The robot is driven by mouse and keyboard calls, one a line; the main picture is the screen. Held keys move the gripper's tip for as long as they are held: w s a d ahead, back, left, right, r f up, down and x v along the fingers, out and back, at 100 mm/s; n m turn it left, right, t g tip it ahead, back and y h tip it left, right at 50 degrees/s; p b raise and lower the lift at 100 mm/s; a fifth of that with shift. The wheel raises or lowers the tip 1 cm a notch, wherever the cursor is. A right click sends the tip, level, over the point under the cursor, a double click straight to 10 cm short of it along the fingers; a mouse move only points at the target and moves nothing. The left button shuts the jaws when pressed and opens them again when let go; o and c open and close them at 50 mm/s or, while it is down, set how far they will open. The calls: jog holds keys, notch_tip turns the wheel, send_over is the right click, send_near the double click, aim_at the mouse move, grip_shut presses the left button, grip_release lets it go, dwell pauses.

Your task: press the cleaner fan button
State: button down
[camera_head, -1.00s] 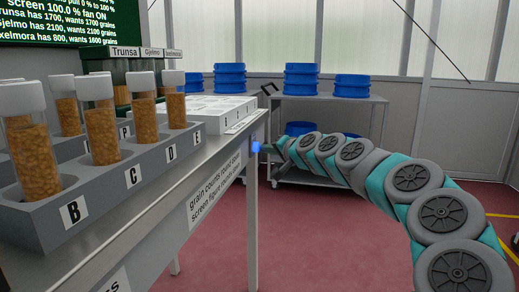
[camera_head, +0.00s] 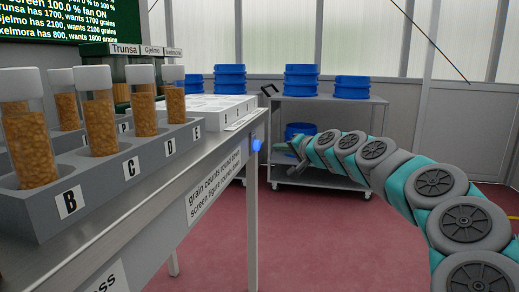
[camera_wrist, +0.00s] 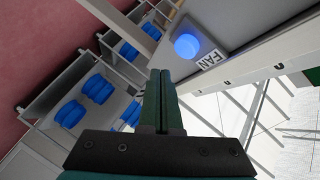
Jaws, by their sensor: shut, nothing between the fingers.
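The cleaner fan button is a round blue button (camera_wrist: 187,45) in the wrist view, on a grey panel beside a "FAN" label (camera_wrist: 209,60). In the head view the blue button (camera_head: 256,145) shows at the end of the bench, below its top. My gripper (camera_wrist: 160,72) is shut and empty, its fingertips a little below and left of the button in the wrist view. In the head view my gripper (camera_head: 291,144) is small and to the right of the button, with a gap between them.
The bench (camera_head: 220,150) carries a rack (camera_head: 110,180) of grain tubes and white trays (camera_head: 215,108). The red floor is clear.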

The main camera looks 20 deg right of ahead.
jog(key=shift+s+d+b, duration=0.3)
jog(key=shift+s+d, duration=0.4)
jog(key=shift+d, duration=0.35)
